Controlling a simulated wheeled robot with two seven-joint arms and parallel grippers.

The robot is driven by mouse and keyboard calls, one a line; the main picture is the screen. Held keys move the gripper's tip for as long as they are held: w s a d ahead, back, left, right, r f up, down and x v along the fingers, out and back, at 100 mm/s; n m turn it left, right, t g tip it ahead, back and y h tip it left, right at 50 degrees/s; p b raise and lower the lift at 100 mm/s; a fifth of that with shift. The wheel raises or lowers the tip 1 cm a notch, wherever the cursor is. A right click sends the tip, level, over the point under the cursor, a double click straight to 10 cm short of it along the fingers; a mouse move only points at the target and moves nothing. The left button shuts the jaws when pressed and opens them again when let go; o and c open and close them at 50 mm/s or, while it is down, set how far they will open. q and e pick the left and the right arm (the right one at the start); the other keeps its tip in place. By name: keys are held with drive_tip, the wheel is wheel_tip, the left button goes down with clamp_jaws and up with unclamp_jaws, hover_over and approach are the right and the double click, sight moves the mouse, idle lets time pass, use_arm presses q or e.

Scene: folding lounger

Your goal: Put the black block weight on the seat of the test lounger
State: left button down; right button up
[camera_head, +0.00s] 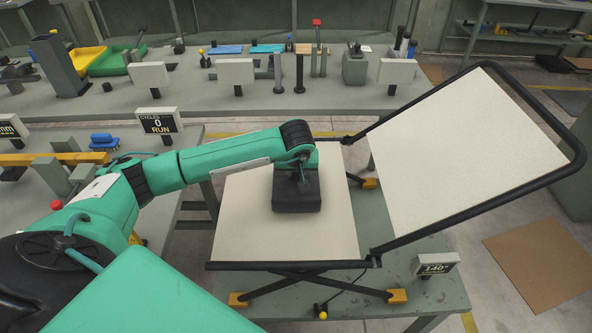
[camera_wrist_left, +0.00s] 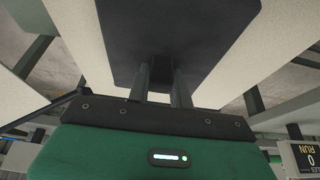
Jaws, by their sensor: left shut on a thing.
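The black block weight (camera_head: 297,192) is at the middle of the lounger's pale seat (camera_head: 235,225) in the head view. Whether it rests on the seat or is just above it, I cannot tell. My left gripper (camera_head: 303,172) comes down from above and is shut on the weight's handle. In the left wrist view the dark block (camera_wrist_left: 200,25) fills the top, and the two fingers (camera_wrist_left: 160,85) close on its short post. The lounger's pale backrest (camera_head: 455,150) is tilted up at the right in a black tube frame. My right gripper is not in view.
The lounger stands on a green table (camera_head: 440,300) with orange feet blocks (camera_head: 397,296) and a sign reading 140° (camera_head: 435,264). A bench with a display reading 0 and RUN (camera_head: 158,121) is at the left. A back bench holds tools and trays (camera_head: 120,58). A brown mat (camera_head: 540,260) lies on the right floor.

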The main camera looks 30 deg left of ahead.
use_arm(q)
drive_tip(key=shift+r, duration=0.15)
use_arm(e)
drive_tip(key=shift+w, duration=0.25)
use_arm(q)
drive_tip(key=c, duration=1.3)
unclamp_jaws()
drive_tip(key=shift+o, duration=0.2)
drive_tip(key=v, duration=0.4)
drive_tip(key=shift+d+r, duration=0.1)
drive_tip(key=shift+r, duration=0.05)
drive_tip(key=b+v, duration=0.1)
drive_tip(key=v, duration=0.6)
drive_tip(key=shift+s+r, duration=0.2)
drive_tip(key=shift+r, duration=0.05)
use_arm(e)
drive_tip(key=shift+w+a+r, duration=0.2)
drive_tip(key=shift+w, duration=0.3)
